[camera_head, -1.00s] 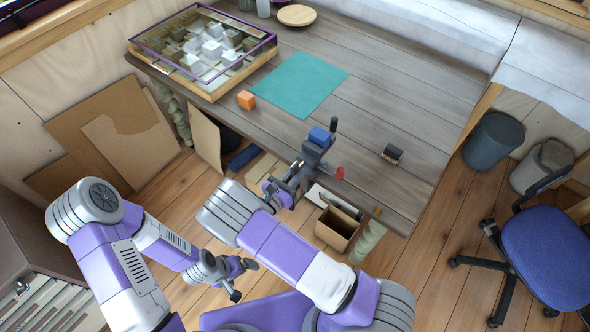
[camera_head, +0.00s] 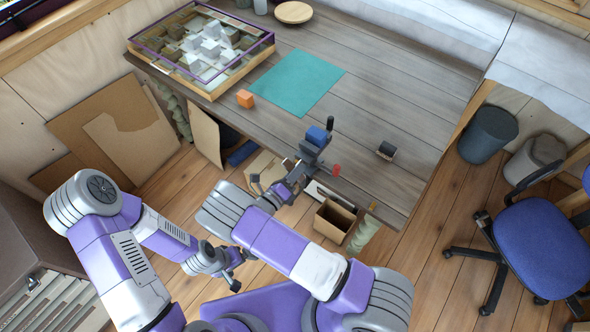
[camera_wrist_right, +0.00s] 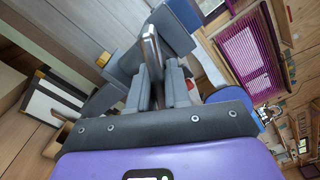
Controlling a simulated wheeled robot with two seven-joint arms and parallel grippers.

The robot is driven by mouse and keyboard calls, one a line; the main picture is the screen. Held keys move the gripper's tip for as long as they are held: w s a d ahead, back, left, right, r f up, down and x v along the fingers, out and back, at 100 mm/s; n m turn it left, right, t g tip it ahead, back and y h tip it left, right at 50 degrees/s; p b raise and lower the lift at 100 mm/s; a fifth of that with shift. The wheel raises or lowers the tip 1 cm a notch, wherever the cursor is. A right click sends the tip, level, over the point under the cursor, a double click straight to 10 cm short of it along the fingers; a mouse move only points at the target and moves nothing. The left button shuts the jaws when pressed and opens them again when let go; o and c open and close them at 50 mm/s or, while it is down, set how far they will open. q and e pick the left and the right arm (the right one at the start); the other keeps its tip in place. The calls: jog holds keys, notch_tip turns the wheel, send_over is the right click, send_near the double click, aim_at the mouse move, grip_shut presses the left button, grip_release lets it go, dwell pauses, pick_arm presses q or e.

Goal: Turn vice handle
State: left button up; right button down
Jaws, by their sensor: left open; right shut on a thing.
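The grey vice (camera_head: 314,150) is fixed at the front edge of the workbench, with a blue block (camera_head: 317,136) at its top. My right gripper (camera_head: 288,183) is at the near side of the vice. In the right wrist view its fingers (camera_wrist_right: 153,88) are shut on the metal bar of the vice handle (camera_wrist_right: 151,50), and the vice body shows behind. A red tip (camera_head: 336,170) shows right of the vice. The far end of the handle is partly hidden. My left gripper (camera_head: 230,277) is open and empty, low in front of the bench.
A cardboard box (camera_head: 334,220) stands below the edge. A blue chair (camera_head: 550,245) is at right.

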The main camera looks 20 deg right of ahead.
pick_arm(q)
jog(key=shift+r+p, duration=0.45)
jog(key=shift+r, duration=0.15)
pick_arm(e)
jog(key=shift+r+n, duration=0.1)
jog(key=shift+n, duration=1.8)
jog(key=c, duration=1.2)
grip_release()
jog(key=shift+o, duration=0.2)
